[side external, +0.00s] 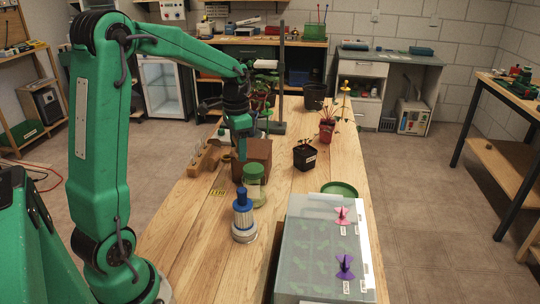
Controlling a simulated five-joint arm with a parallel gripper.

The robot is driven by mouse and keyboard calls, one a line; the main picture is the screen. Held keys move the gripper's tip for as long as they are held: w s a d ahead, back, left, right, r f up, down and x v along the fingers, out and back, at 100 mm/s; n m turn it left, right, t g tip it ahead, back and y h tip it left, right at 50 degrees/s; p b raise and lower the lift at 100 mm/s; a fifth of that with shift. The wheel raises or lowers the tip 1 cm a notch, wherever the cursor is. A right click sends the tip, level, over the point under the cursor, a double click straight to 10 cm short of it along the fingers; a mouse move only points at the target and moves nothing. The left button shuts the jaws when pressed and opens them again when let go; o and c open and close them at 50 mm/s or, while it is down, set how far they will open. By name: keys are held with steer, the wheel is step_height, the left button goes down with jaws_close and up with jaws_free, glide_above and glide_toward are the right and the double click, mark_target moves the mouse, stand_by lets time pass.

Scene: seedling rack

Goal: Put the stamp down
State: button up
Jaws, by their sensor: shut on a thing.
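My gripper (241,152) points down at the middle of the bench, in front of the brown box (262,155). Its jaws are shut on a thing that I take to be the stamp. Its shape is mostly hidden by the fingers and blends with the box behind. I cannot tell whether its lower end touches anything. A light wooden block with pegs (203,158) is on the bench just left of the gripper. A small yellow plate with dark marks (217,191) lies in front of it.
A green-lidded jar (254,186) and a blue-topped metal device (243,217) stand close in front of the gripper. A lidded seedling tray (310,240), green saucer (340,188) and potted plants (305,155) are to the right. The bench's front left is clear.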

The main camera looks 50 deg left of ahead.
steer(key=s+a+f+n, duration=0.1)
steer(key=s+a+n, duration=0.2)
steer(key=s, duration=0.9)
glide_above(203, 214)
steer(key=shift+w+f, duration=0.1)
steer(key=shift+f, duration=5.8)
steer(key=shift+f, duration=2.05)
steer(key=shift+f, duration=0.15)
steer(key=o, duration=1)
steer(key=shift+c, duration=0.2)
